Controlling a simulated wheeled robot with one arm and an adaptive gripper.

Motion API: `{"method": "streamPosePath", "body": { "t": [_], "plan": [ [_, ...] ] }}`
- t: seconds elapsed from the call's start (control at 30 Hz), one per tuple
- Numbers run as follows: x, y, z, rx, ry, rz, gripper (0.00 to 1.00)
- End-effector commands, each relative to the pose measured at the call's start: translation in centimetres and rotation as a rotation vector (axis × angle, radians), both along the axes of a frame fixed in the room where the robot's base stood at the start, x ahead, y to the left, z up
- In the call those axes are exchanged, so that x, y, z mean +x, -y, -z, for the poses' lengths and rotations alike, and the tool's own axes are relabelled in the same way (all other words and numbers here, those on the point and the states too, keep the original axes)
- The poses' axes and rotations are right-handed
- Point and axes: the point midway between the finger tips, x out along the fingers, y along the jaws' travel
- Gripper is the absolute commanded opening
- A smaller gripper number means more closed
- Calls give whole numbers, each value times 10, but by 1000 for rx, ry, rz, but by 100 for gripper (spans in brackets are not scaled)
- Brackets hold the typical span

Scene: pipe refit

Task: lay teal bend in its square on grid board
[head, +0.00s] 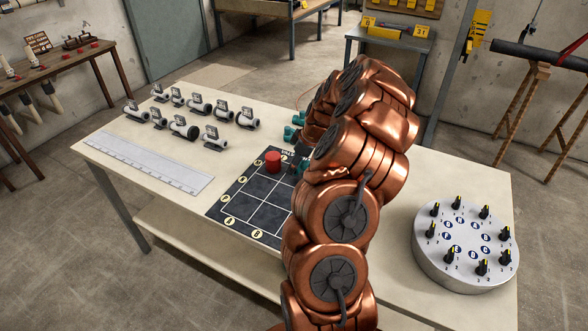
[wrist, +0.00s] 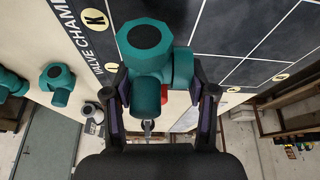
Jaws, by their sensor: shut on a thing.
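A teal bend (wrist: 147,62) with a dark octagonal end fills the middle of the wrist view. My gripper (wrist: 163,88) is shut on it, one finger on each side. The bend is over the edge of the dark grid board (wrist: 225,30), near the round K label; its height above the board is hard to tell. In the head view the grid board (head: 262,193) lies mid-table, its right part hidden by my copper arm. A bit of teal shows beside the arm, near the board's far edge. A red cylinder (head: 273,160) stands in a far square.
Other teal bends (wrist: 57,82) lie on the table beside the board. Several grey labelled fittings (head: 200,106) stand at the back left. A white ruler strip (head: 150,163) lies left of the board. A round silver knob panel (head: 464,240) sits at the right.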

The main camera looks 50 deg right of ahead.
Motion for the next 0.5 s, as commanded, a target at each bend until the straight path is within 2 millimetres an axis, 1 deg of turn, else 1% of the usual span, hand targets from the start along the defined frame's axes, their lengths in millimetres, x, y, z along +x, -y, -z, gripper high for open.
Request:
{"method": "streamPosePath", "body": {
  "t": [0.1,0.23,0.5],
  "plan": [
    [1,-5,0,1,1,1,21],
    [1,-5,5,2,-2,1,21],
    [0,-5,30,2,-2,2,21]
  ]
}}
